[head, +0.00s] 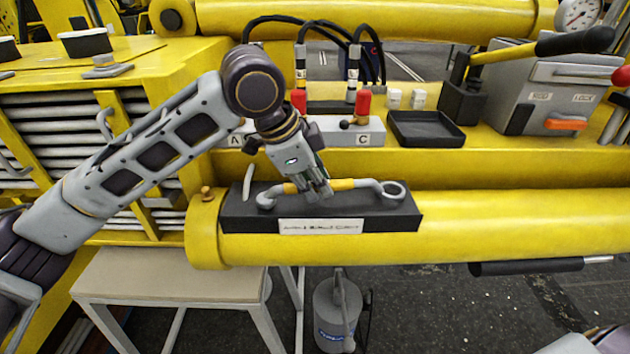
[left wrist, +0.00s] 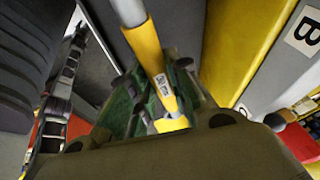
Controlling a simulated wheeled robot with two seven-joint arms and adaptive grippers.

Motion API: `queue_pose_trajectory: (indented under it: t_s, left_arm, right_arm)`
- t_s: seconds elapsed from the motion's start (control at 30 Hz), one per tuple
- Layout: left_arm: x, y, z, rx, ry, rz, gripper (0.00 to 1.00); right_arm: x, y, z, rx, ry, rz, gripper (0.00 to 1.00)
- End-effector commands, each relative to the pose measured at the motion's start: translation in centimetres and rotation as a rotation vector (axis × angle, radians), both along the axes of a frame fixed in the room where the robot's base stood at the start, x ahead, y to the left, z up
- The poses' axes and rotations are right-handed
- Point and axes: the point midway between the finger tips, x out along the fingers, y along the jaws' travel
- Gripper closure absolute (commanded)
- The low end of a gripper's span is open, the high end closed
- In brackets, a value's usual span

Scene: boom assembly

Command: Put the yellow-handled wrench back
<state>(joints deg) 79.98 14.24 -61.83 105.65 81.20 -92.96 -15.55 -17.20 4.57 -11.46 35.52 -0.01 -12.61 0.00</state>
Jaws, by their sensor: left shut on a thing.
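The yellow-handled wrench (head: 343,184) lies roughly level, left to right, at the black holder block (head: 390,222) with a white label. Its ring end is at the right and its other grey end at the left. I cannot tell whether it rests in the holder or hangs just above it. My left gripper (head: 318,191) comes from above and is shut on the middle of the yellow handle. In the left wrist view the handle (left wrist: 154,62) runs between the fingers, with the grey shaft beyond.
The holder sits on a thick yellow cylinder (head: 500,225). Behind are valve blocks with red caps (head: 364,100), a black tray (head: 425,128) and a grey lock box (head: 555,85) with levers. A stool (head: 165,280) and a grey canister (head: 337,310) stand below.

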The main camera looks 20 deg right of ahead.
Motion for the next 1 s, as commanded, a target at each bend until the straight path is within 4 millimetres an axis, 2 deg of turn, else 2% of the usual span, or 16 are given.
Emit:
queue_pose_trajectory:
  t_s: [0.7, 0.73, 0.9, 1.0]
  left_arm:
    - [0.00, 0.00, -0.81, -0.001, 0.000, 0.000, 1.00]
    - [0.01, 0.00, -0.80, -0.001, -0.001, 0.000, 0.79]
    - [0.01, 0.00, -0.80, -0.001, 0.000, 0.000, 0.57]
    - [0.01, -0.01, -0.82, -0.001, 0.000, 0.000, 0.56]
  right_arm:
    - [0.00, 0.00, -0.12, 0.000, 0.000, 0.000, 0.60]
    - [0.00, 0.00, -0.12, 0.000, 0.000, 0.000, 0.60]
    - [0.00, 0.00, -0.11, 0.000, 0.000, 0.000, 0.60]
    - [0.01, 0.00, -0.12, 0.000, 0.000, 0.000, 0.60]
